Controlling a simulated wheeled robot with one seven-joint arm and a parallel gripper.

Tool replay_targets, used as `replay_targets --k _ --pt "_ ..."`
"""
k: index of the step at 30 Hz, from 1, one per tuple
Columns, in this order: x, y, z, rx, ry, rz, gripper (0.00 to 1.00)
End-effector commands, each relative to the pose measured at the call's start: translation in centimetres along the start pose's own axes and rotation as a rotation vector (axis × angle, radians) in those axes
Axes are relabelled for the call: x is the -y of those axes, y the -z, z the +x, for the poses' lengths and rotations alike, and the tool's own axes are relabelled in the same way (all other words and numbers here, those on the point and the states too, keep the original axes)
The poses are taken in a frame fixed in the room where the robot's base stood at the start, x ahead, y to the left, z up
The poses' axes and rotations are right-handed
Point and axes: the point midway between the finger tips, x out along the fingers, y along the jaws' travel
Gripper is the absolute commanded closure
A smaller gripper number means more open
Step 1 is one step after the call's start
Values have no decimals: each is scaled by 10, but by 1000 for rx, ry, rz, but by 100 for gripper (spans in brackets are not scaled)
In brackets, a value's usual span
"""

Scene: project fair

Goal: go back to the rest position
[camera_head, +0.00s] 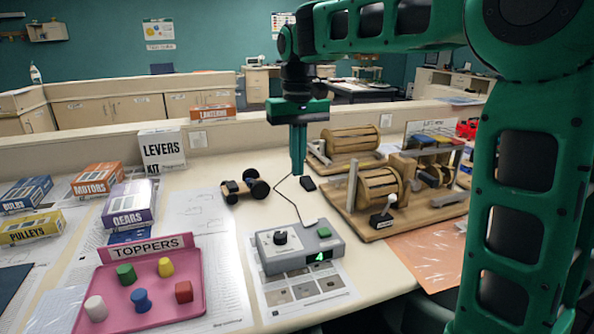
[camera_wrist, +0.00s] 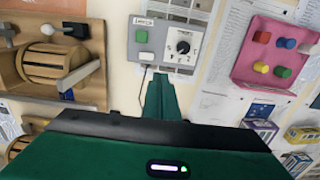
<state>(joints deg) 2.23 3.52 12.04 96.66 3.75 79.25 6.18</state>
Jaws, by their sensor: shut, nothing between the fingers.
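My gripper (camera_head: 298,172) is green and points down above the table, behind the grey control box (camera_head: 298,247). Its fingers are together with nothing between them. In the wrist view my gripper (camera_wrist: 161,80) shows at the middle, with the control box (camera_wrist: 165,58) just beyond its tips. The box has a black knob (camera_head: 280,237), a green button (camera_head: 324,232) and a small lit green display (camera_head: 319,256). A dark cable runs from the back of the box to a small black piece (camera_head: 308,184) on the table.
A pink toppers tray (camera_head: 188,318) with several coloured pegs stands front left. Boxes, including the gears box (camera_head: 128,206) and the levers box (camera_head: 162,148), stand at left. A small wheeled cart (camera_head: 245,187) sits left of my gripper. Wooden drum machines (camera_head: 384,187) stand at right.

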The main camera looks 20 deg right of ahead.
Motion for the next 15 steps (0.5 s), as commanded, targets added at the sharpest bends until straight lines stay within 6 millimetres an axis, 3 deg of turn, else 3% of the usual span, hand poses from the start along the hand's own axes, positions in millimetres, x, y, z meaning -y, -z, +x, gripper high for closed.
replay_targets --k 11,15 --pt "-1 0 0 -1 0 3 100" --pt "-19 -14 5 -2 -11 36 100"
